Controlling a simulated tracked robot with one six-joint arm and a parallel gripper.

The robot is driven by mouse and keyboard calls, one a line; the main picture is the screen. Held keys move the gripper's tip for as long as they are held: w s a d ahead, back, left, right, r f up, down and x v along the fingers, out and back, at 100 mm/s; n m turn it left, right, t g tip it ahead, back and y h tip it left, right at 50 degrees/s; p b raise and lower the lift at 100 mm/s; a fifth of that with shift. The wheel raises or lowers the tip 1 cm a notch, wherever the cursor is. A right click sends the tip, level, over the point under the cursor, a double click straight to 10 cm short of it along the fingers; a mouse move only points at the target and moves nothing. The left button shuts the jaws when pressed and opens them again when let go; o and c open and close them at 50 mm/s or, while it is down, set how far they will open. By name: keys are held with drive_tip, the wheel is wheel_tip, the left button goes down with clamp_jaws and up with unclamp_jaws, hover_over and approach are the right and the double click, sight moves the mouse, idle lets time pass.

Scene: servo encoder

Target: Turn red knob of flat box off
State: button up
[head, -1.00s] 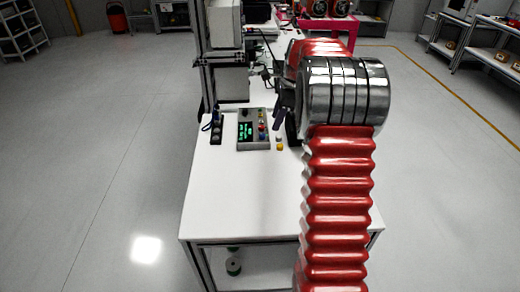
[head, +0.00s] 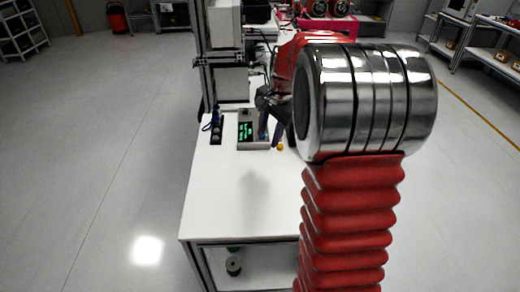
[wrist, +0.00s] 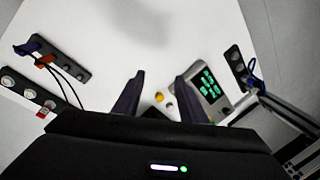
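The flat grey box (head: 245,139) with a green-lit display lies on the white table in the head view. In the wrist view the box (wrist: 206,82) is right of centre, beside the right finger. I cannot make out a red knob on it now; the finger and gripper body cover part of its face. My gripper (head: 270,138) is over the right side of the box in the head view. In the wrist view my gripper (wrist: 159,76) is open, with nothing held between its fingers. I cannot tell if a finger touches the box.
A small yellow button (head: 280,147) is beside the box; a black strip with knobs and a blue cable (head: 216,132) is to its left. More black strips with cables (wrist: 56,59) show left in the wrist view. The near white table (head: 240,205) is clear.

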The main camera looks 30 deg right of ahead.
drive_tip(key=s+a+r+n, duration=0.1)
drive_tip(key=s+a+n, duration=0.5)
drive_tip(key=s+a, duration=0.1)
drive_tip(key=shift+a+r, duration=0.15)
drive_tip(key=shift+r, duration=0.2)
drive_tip(key=shift+w, duration=0.1)
idle(0.4)
drive_tip(key=s+a+r+n+t, duration=0.3)
drive_tip(key=s+a+n, duration=0.6)
drive_tip(key=s+a, duration=0.7)
drive_tip(key=shift+s+r, duration=0.35)
drive_tip(key=shift+s, duration=0.45)
idle(0.7)
